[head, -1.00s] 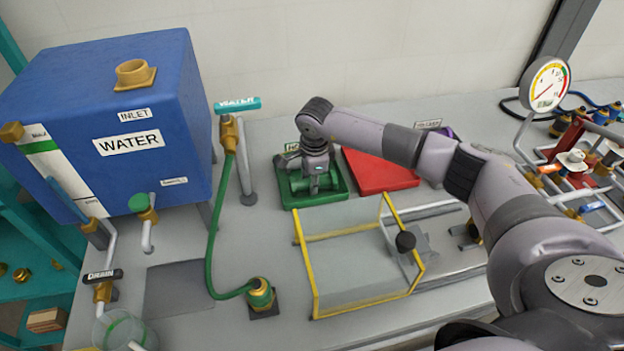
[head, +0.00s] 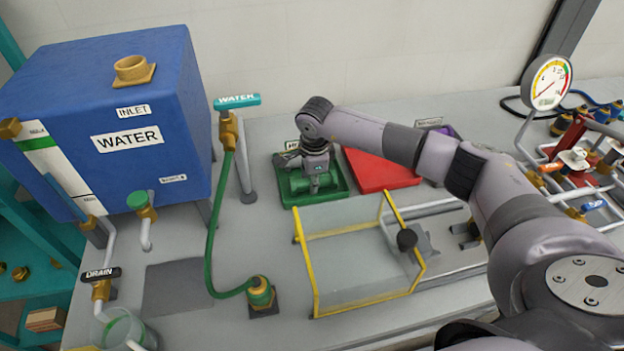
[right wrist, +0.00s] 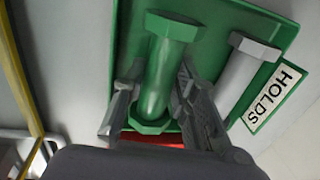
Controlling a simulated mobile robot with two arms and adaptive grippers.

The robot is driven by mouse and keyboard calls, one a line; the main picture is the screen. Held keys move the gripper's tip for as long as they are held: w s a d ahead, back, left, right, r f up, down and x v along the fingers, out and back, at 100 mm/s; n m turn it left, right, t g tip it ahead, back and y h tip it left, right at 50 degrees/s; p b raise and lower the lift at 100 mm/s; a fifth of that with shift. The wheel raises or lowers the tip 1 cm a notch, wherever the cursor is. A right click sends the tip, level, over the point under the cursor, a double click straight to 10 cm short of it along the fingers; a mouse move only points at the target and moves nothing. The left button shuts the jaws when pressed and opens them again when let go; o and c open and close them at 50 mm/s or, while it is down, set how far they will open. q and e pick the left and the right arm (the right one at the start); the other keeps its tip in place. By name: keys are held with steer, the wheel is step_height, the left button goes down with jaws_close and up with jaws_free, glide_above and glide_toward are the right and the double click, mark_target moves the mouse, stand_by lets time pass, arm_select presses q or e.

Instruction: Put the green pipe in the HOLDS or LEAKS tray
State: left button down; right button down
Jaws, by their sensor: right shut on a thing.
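The green pipe (right wrist: 160,75), with a hex flange at each end, is in the green tray (right wrist: 283,22), whose label reads HOLDS. In the head view the green pipe (head: 299,183) lies low within the green tray (head: 337,194). My right gripper (right wrist: 165,100) is around the pipe's middle, one finger on each side, shut on it. In the head view my right gripper (head: 316,180) points down over the tray and hides part of the pipe. The red tray (head: 382,173) is to the right, partly behind my right arm. My left gripper is not in view.
A grey pipe (right wrist: 245,75) lies beside the green one in the tray. A clear guard with yellow edges (head: 355,250) stands in front of the trays. The blue water tank (head: 120,130) and green hose (head: 212,240) are to the left, the gauge (head: 549,82) at right.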

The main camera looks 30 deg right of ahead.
steer(key=c, duration=1.2)
jaws_free()
